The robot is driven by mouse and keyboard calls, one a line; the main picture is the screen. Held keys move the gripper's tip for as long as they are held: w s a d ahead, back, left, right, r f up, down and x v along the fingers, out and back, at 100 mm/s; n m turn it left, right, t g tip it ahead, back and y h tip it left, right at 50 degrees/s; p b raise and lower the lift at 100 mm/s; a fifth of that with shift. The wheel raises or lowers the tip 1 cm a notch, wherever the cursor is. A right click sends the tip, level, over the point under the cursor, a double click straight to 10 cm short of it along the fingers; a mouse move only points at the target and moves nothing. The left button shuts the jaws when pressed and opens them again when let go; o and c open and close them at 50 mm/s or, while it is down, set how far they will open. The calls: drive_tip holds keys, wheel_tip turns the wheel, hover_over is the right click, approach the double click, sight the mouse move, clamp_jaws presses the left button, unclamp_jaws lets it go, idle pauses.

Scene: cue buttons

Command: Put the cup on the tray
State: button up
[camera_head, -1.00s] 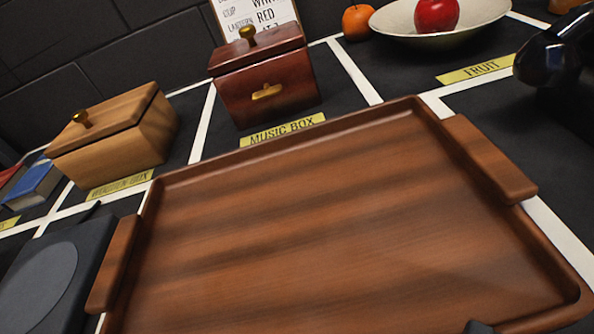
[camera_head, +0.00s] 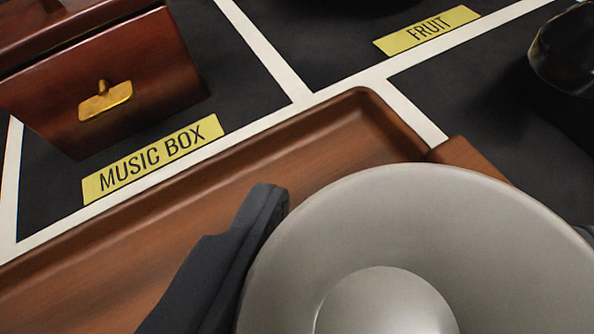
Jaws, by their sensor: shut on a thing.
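A pale grey, round metallic piece, which I take to be the cup (camera_head: 300,255), fills the lower right of the view. It is wide, with a smaller rounded disc at its middle. My gripper (camera_head: 430,215) is shut on it, with a dark finger on its left side and a bit of the other at the right edge. The brown wooden tray (camera_head: 110,285) lies behind and below, and its far corner and part of a handle show. The cup hides much of the tray. I cannot tell whether the cup touches it.
A dark red music box (camera_head: 150,70) with a brass pull stands beyond the tray at the left, behind its yellow label (camera_head: 150,160). A yellow fruit label (camera_head: 427,30) lies at the top. A shiny black object (camera_head: 565,55) stands at the right edge. The tray's visible left part is bare.

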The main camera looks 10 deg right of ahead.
sight(369, 264)
drive_tip(key=shift+w+a+f, duration=0.15)
drive_tip(key=shift+w+f, duration=0.1)
drive_tip(key=shift+w, duration=0.55)
drive_tip(key=shift+s+f+b, duration=0.1)
drive_tip(key=shift+f+b, duration=0.35)
drive_tip(key=shift+f, duration=1.15)
drive_tip(key=o, duration=1)
drive_tip(key=shift+o, duration=0.2)
drive_tip(key=p+v, duration=0.1)
drive_tip(key=v, duration=1.1)
drive_tip(key=shift+s, duration=0.1)
